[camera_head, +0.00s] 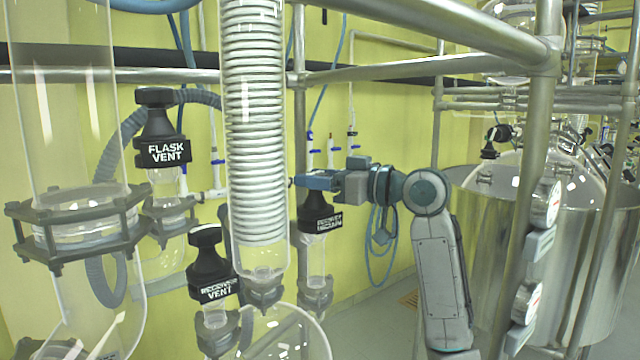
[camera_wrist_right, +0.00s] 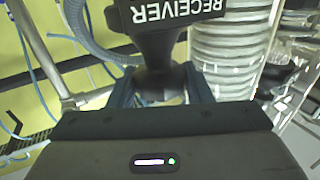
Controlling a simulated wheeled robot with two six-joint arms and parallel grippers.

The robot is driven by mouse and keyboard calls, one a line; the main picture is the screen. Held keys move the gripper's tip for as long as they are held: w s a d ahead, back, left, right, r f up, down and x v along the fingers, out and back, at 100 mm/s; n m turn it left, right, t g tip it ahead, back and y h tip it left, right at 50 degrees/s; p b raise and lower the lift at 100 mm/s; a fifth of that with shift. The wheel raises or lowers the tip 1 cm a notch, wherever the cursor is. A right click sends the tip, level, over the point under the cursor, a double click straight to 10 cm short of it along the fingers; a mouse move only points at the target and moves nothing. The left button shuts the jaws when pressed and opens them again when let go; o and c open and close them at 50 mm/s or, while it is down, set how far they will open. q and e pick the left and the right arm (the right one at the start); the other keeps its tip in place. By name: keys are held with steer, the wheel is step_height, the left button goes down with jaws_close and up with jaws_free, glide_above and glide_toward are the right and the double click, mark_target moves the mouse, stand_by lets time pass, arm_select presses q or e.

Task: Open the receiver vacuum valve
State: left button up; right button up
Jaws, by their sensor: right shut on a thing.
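The receiver vacuum valve (camera_head: 320,220) is a black knob with a white label, right of the glass coil column in the head view. Its label is partly hard to read there. My right gripper (camera_head: 305,181) reaches in from the right at the height of the knob's top. In the right wrist view, the black knob (camera_wrist_right: 160,45), labelled RECEIVER, has its narrower end between the two fingers of my right gripper (camera_wrist_right: 162,88). The gripper is shut on the knob. My left gripper is in neither view.
The coil column (camera_head: 255,130) stands just left of the right gripper. The receiver vent knob (camera_head: 208,268) and flask vent knob (camera_head: 156,135) are farther left. Metal frame bars (camera_head: 430,68) run above and right of my arm. A large steel vessel (camera_head: 580,250) stands at right.

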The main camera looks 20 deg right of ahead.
steer(key=n+g+y, duration=0.1)
steer(key=n+g+y+b, duration=0.1)
steer(key=g, duration=0.1)
steer(key=n+g+y+b, duration=0.1)
steer(key=g, duration=0.1)
steer(key=shift+w+f+n, duration=0.1)
steer(key=shift+f+n, duration=0.15)
steer(key=shift+n, duration=0.05)
steer(key=n+g+y+b, duration=0.1)
steer(key=n+g, duration=0.1)
steer(key=g, duration=0.1)
steer(key=shift+n+g+y, duration=0.4)
steer(key=n+g, duration=0.2)
steer(key=g, duration=0.2)
steer(key=shift+w+n+b, duration=0.1)
steer(key=shift+n+b, duration=0.2)
steer(key=shift+n+g, duration=1.8)
steer(key=shift+g, duration=1)
steer(key=shift+h, duration=0.3)
